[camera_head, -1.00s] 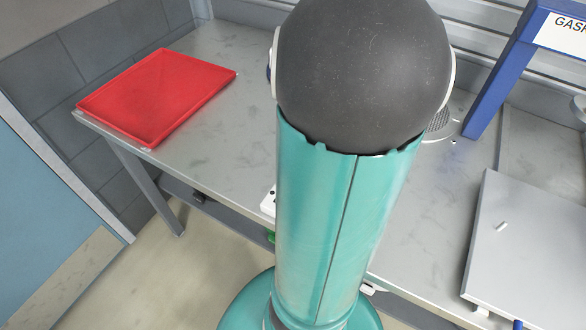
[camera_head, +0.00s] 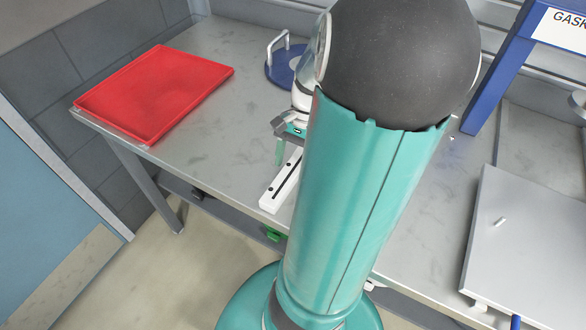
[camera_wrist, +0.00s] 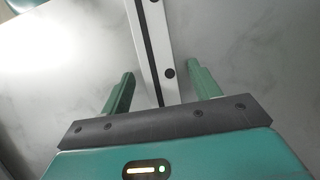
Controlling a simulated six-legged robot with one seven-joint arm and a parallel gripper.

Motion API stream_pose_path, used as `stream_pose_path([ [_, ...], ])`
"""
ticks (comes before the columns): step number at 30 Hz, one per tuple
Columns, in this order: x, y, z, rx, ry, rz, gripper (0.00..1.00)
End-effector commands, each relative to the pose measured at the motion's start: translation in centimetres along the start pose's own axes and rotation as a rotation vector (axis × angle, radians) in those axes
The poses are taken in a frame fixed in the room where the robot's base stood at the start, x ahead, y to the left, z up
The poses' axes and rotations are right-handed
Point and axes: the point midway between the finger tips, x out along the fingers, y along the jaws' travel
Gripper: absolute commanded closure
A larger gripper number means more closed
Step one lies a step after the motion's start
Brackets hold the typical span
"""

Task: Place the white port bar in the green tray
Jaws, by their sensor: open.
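The white port bar (camera_head: 277,192) lies on the grey table near its front edge, with a dark slot along it; my arm hides its far part. In the wrist view the bar (camera_wrist: 156,45) runs between the two green fingers of my gripper (camera_wrist: 163,82), which are apart with gaps on both sides. In the head view my gripper (camera_head: 287,158) is low by the bar, partly hidden by my arm. No green tray shows clearly; only a small green piece (camera_head: 274,234) shows below the table's front edge, and I cannot tell what it is.
A red tray (camera_head: 152,135) lies empty at the table's left end. A blue disc with a white handle (camera_head: 275,72) stands behind my gripper. A blue frame (camera_head: 492,90) and a grey plate (camera_head: 530,230) are on the right. The table between red tray and bar is clear.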

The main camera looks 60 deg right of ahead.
Motion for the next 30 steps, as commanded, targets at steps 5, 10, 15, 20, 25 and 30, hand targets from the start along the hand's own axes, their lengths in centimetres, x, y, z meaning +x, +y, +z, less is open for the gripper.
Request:
stream_pose_path([
  [5, 0.42, -0.02, -0.03, 0.0, 0.002, -0.001, 0.38],
  [10, 0.4, -0.02, -0.02, -0.001, 0.002, -0.001, 0.52],
  [15, 0.39, -0.02, -0.02, -0.001, 0.002, -0.001, 0.85],
  [20, 0.37, -0.02, -0.02, -0.001, 0.002, -0.001, 0.98],
  [25, 0.29, -0.06, -0.01, -0.001, 0.002, 0.0, 0.98],
  [30, -0.28, -0.33, 0.04, -0.002, 0.002, 0.001, 0.98],
])
